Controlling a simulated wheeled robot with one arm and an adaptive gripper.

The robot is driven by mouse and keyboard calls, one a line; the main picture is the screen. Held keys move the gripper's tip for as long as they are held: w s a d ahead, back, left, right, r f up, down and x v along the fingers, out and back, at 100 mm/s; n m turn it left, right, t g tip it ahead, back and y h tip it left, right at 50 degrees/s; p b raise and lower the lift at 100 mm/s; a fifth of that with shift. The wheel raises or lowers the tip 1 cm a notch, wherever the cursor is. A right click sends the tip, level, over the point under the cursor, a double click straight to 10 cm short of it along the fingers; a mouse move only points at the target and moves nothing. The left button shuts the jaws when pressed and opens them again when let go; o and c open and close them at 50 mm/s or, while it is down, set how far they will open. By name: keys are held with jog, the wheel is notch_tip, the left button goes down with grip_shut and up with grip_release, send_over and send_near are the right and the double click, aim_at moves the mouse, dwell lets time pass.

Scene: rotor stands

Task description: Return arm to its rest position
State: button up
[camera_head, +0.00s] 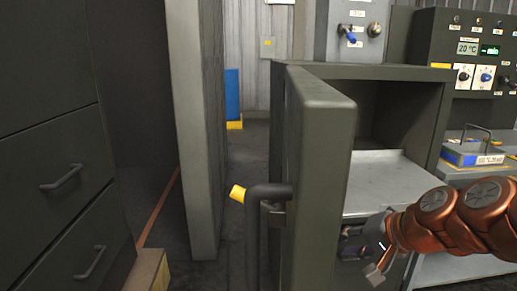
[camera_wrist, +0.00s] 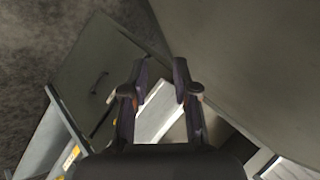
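My copper-coloured arm (camera_head: 455,220) reaches in from the right in the head view. My gripper (camera_head: 362,250) is at its end, beside the inner side of an open grey door (camera_head: 320,150), with part of it possibly hidden. I cannot tell whether it touches the door. In the wrist view my gripper (camera_wrist: 161,80) shows two dark fingers spread apart with a gap between them. Nothing is held between them. A large plain grey surface fills the upper right of the wrist view.
The open cabinet (camera_head: 400,110) has a pale shelf (camera_head: 385,180) behind my arm. A dark bent handle (camera_head: 255,220) with a yellow end sticks out from the door. A tall grey panel (camera_head: 195,130) and drawers (camera_head: 55,160) stand left. A control panel (camera_head: 475,60) is at right.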

jog(key=s+r+n+g+h+p, duration=0.3)
jog(key=s+p, duration=0.6)
jog(key=s, duration=0.4)
jog(key=s+r+n+g+h+p, duration=0.2)
jog(key=s+g+p, duration=0.4)
jog(key=s+p, duration=0.4)
notch_tip(320, 180, up, 2)
jog(key=s+n, duration=0.1)
jog(key=s, duration=0.1)
jog(key=shift+s+r+n+h, duration=0.2)
jog(key=shift+s+n+h, duration=0.1)
jog(key=shift+s+h, duration=0.1)
